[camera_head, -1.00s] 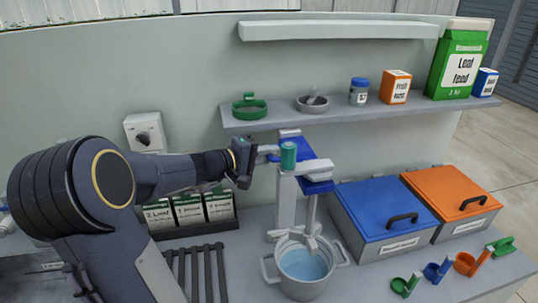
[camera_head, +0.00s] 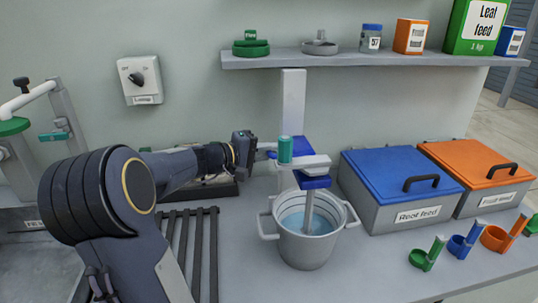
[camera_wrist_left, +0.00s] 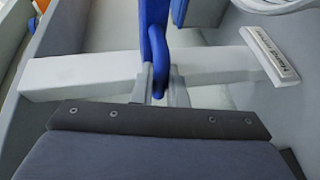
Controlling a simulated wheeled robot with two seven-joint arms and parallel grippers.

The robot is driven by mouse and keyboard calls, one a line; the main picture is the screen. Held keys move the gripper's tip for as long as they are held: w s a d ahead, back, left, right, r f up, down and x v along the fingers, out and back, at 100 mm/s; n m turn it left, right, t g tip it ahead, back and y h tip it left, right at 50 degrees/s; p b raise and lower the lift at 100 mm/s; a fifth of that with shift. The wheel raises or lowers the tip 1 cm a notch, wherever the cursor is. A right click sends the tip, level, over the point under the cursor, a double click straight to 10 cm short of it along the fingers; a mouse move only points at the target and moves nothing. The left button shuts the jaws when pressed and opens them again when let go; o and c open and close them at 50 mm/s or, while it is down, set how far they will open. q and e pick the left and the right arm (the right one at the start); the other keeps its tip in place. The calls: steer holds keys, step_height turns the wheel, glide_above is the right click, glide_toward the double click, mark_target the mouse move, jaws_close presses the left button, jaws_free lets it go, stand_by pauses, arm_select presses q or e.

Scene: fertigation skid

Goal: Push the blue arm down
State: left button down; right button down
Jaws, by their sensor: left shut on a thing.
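The mixer's white arm with blue parts (camera_head: 316,183) juts from a white upright post (camera_head: 293,95). A green cylinder (camera_head: 285,150) stands on it. Its grey shaft (camera_head: 308,208) reaches down into a pot (camera_head: 305,249) of bluish liquid; the shaft's lower end is hidden. My left gripper (camera_head: 265,151) is at the left end of the mixer arm. In the left wrist view the fingers (camera_wrist_left: 159,88) are shut on a blue handle (camera_wrist_left: 154,30). My right gripper is not in view.
A blue-lidded bin (camera_head: 387,208) and an orange-lidded bin (camera_head: 485,190) stand to the right. Small coloured scoops (camera_head: 461,245) lie in front of them. A shelf (camera_head: 350,59) with jars and boxes runs above. A slatted rack (camera_head: 190,250) lies left of the pot.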

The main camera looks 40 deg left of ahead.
arm_select(q)
steer(key=shift+f, duration=0.5)
steer(key=c, duration=1.5)
jaws_free()
steer(key=shift+o, duration=0.2)
steer(key=shift+r, duration=0.1)
steer(key=b+v, duration=0.1)
steer(key=v, duration=0.7)
